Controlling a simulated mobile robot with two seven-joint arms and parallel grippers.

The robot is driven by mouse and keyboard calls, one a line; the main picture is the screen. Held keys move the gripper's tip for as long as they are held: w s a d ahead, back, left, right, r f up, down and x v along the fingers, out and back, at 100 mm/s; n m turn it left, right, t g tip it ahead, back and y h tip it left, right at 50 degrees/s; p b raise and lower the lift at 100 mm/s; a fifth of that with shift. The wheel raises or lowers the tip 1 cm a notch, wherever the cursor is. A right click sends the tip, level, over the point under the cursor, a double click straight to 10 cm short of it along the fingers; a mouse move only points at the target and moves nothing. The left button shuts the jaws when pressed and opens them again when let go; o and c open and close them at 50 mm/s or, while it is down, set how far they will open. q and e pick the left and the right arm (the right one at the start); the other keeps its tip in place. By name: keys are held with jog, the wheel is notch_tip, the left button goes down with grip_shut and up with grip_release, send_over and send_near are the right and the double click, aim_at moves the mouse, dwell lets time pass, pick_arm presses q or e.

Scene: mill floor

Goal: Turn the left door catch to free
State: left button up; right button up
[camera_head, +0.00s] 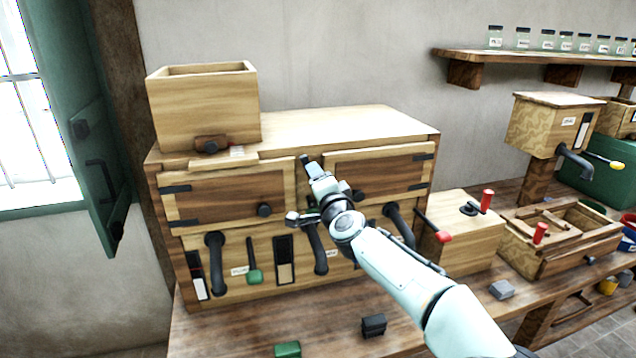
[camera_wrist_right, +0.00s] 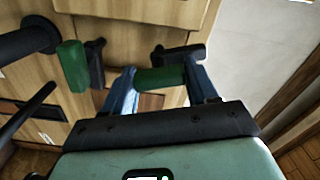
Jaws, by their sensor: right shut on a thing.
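The wooden cabinet (camera_head: 380,125) has a left door (camera_head: 225,195) and a right door (camera_head: 385,178), both looking closed, with dark hinge straps. My right gripper (camera_head: 305,160) is in front of the cabinet's middle, between the two doors, and its hand hides what lies behind. In the right wrist view my right gripper (camera_wrist_right: 160,80) is shut on a green grip (camera_wrist_right: 160,77) with a black piece (camera_wrist_right: 178,54) beside it, which looks like a door catch. A second green grip (camera_wrist_right: 73,66) with a black part stands apart to its left. Which catch is held I cannot tell. My left gripper is not in view.
A wooden box (camera_head: 205,105) stands on the cabinet top. Black spouts (camera_head: 215,262) and a green lever (camera_head: 254,274) stick out below the doors. A box with a red-handled crank (camera_head: 487,200) stands to the right. A dark block (camera_head: 374,325) and a green block (camera_head: 287,349) lie in front.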

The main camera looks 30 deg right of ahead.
jog(key=o, duration=1)
jog(key=b+v, duration=0.1)
jog(key=v, duration=1.2)
jog(key=shift+s+b, duration=0.25)
jog(key=shift+b, duration=0.15)
